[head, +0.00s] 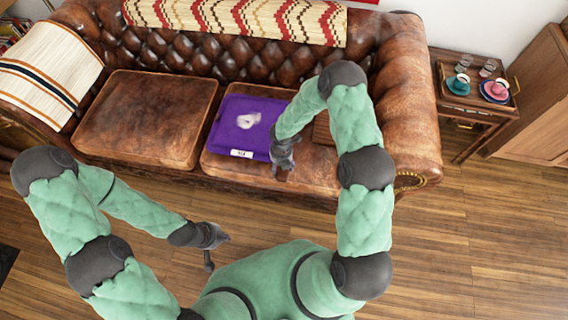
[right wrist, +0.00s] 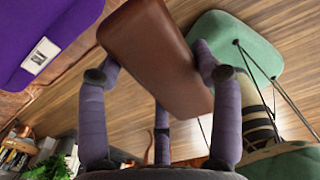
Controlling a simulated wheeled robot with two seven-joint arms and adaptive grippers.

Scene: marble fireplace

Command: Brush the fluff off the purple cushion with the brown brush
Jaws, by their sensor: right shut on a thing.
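The purple cushion (head: 229,142) lies flat on the right seat of the brown leather sofa, with a white label on its front edge. A pale tuft of fluff (head: 248,119) sits on its top. My right gripper (head: 280,170) is at the cushion's front right corner. In the right wrist view its fingers are shut on the brown brush (right wrist: 155,55), a smooth brown block. The cushion (right wrist: 30,35) shows at that view's upper left, apart from the brush. In the head view I cannot make out the held brush. My left gripper (head: 215,248) hangs over the floor; its opening is unclear.
A brown object (head: 323,130) lies on the seat right of the cushion, partly behind my right forearm. A side table (head: 455,101) with cups and glasses stands beyond the sofa's right arm (head: 408,100). A striped throw (head: 48,68) covers the left arm. Wooden floor is open in front.

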